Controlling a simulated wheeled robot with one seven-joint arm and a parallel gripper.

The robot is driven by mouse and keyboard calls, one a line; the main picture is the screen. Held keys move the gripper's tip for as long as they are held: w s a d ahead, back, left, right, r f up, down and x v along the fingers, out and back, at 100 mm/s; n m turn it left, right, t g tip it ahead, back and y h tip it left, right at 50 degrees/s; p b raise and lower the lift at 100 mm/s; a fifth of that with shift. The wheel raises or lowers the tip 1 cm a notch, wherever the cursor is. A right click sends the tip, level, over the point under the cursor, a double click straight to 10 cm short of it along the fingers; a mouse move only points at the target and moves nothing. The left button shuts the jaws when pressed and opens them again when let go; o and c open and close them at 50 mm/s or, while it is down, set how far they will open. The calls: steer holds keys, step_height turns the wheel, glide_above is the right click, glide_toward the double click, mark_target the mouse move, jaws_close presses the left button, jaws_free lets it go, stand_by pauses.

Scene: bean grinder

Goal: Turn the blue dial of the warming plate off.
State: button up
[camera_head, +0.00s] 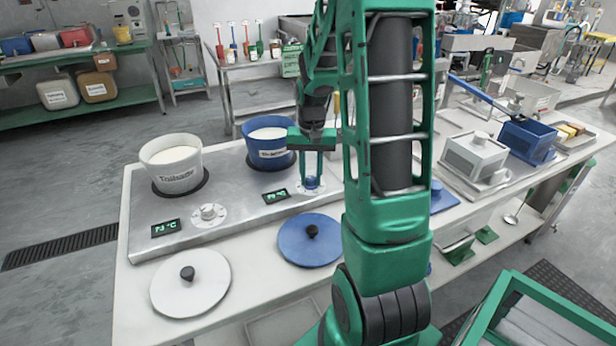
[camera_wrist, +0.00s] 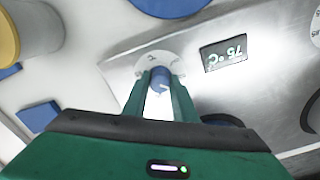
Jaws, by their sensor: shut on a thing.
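The warming plate (camera_head: 232,207) is a flat metal unit on the white table. The blue dial (camera_head: 312,183) sits at its right front on a round white marked disc, beside a small green-lit display (camera_head: 276,196). In the wrist view the blue dial (camera_wrist: 160,80) is between my fingertips. My gripper (camera_head: 312,176) points down over the dial and is shut on it; it also shows in the wrist view (camera_wrist: 160,85). A blue pot (camera_head: 268,153) stands behind the blue dial. The dial's pointer is too small to read.
A white pot (camera_head: 172,178) stands on the plate's left, with a white dial (camera_head: 208,211) and display (camera_head: 166,227) in front. A blue lid (camera_head: 295,243) and a white lid (camera_head: 205,285) lie on the table before the plate. A metal box (camera_head: 473,154) stands at the right.

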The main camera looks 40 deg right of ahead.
mark_target(310, 178)
steer(key=n, duration=0.7)
steer(key=shift+w+r, duration=0.1)
steer(key=shift+w, duration=0.15)
steer(key=n, duration=0.4)
steer(key=shift+n, duration=1.8)
steer(key=o, duration=1)
steer(key=shift+o, duration=0.2)
steer(key=shift+s, duration=0.1)
step_height(310, 178, up, 11)
